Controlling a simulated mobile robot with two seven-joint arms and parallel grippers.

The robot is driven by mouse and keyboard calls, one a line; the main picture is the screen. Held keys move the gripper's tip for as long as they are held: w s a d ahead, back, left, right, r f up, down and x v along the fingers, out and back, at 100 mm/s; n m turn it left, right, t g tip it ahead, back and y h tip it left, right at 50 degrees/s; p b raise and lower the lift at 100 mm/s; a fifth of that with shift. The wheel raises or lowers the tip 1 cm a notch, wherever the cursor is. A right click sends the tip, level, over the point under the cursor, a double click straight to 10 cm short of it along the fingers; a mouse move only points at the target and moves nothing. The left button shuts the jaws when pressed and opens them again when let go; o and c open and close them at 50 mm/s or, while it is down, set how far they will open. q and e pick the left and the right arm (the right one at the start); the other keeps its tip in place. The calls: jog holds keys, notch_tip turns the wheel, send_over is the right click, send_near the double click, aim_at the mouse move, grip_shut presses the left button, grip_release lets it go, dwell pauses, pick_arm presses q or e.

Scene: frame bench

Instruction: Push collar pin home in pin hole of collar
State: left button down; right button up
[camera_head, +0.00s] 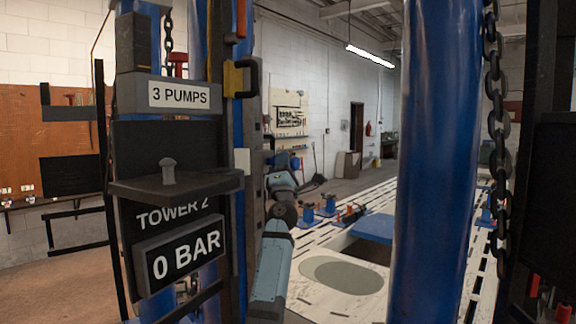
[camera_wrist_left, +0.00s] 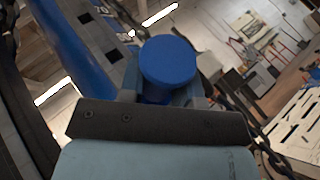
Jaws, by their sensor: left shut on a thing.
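My left gripper (camera_head: 272,160) is beside the right edge of the tower, at the upper end of my teal arm; its fingertips are small and partly hidden there. In the left wrist view the left gripper (camera_wrist_left: 160,95) is shut on a blue round-headed piece (camera_wrist_left: 168,62), whose head stands between the two fingers. Whether this piece is the collar pin I cannot tell. Its lower end is hidden. I cannot make out the collar or its pin hole for certain. My right gripper is not in view.
A grey shelf (camera_head: 203,183) with a grey knob (camera_head: 168,170) juts from the tower under the "3 PUMPS" sign (camera_head: 179,95). A "0 BAR" sign (camera_head: 182,254) is below. A thick blue post (camera_head: 437,150) and a hanging chain (camera_head: 498,120) stand at right.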

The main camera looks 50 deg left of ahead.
pick_arm(q)
jog(key=shift+s+a, duration=0.3)
jog(key=shift+a, duration=0.5)
jog(key=c, duration=0.7)
grip_release()
jog(key=shift+c, duration=0.2)
jog(key=b+v, duration=0.2)
jog(key=v, duration=1.1)
jog(key=shift+s+d+f, duration=0.2)
jog(key=shift+d+f, duration=0.05)
jog(key=shift+d, duration=0.05)
